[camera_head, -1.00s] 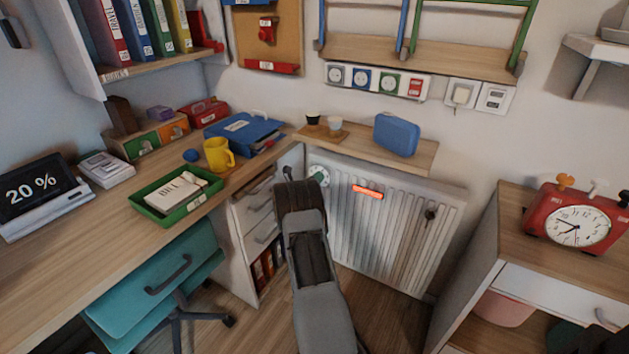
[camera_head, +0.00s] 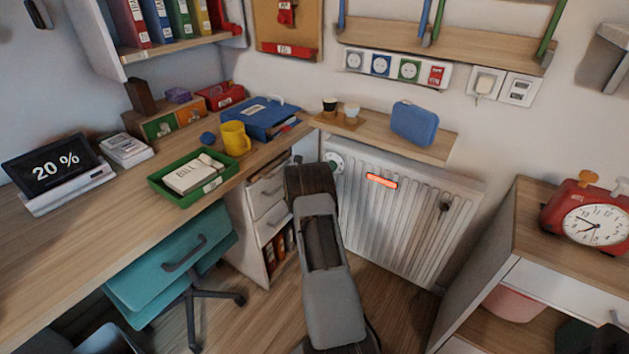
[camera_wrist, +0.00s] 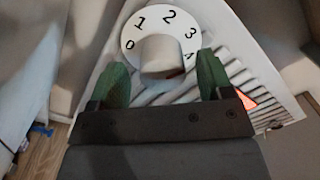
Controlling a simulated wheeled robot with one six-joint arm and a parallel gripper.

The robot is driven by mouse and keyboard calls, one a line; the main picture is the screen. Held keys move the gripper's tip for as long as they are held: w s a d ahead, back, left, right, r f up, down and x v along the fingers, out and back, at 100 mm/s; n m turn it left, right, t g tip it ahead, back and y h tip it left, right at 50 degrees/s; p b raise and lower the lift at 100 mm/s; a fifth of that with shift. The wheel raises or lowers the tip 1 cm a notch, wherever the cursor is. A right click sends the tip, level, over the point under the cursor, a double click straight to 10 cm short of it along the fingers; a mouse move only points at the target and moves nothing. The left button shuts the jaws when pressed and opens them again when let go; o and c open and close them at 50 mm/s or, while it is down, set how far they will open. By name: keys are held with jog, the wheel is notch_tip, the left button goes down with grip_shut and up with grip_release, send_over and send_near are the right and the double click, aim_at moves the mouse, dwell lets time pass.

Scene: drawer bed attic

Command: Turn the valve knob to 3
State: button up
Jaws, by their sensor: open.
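The valve knob (camera_wrist: 160,57) is a pale, round knob in the middle of a white dial (camera_wrist: 131,38) marked 0 to 4. The dial also shows in the head view (camera_head: 335,161) at the upper left end of the white radiator (camera_head: 395,222). My gripper (camera_wrist: 163,76) is open, with one green finger to the left of the knob and the other to the right. I cannot tell if either finger touches it. A small reddish-brown patch shows at the knob's lower right, near the partly hidden 4. Which number the knob points to is unclear.
A glowing orange-red strip (camera_head: 382,181) is on the radiator front. A wooden shelf (camera_head: 385,137) above it holds a blue case (camera_head: 415,123) and small cups. The desk's drawer unit (camera_head: 268,190) stands close on the left, a wooden cabinet (camera_head: 525,215) on the right.

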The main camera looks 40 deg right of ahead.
jog(key=p+v, duration=0.2)
jog(key=v, duration=0.9)
jog(key=shift+a, duration=0.35)
jog(key=shift+s, duration=0.1)
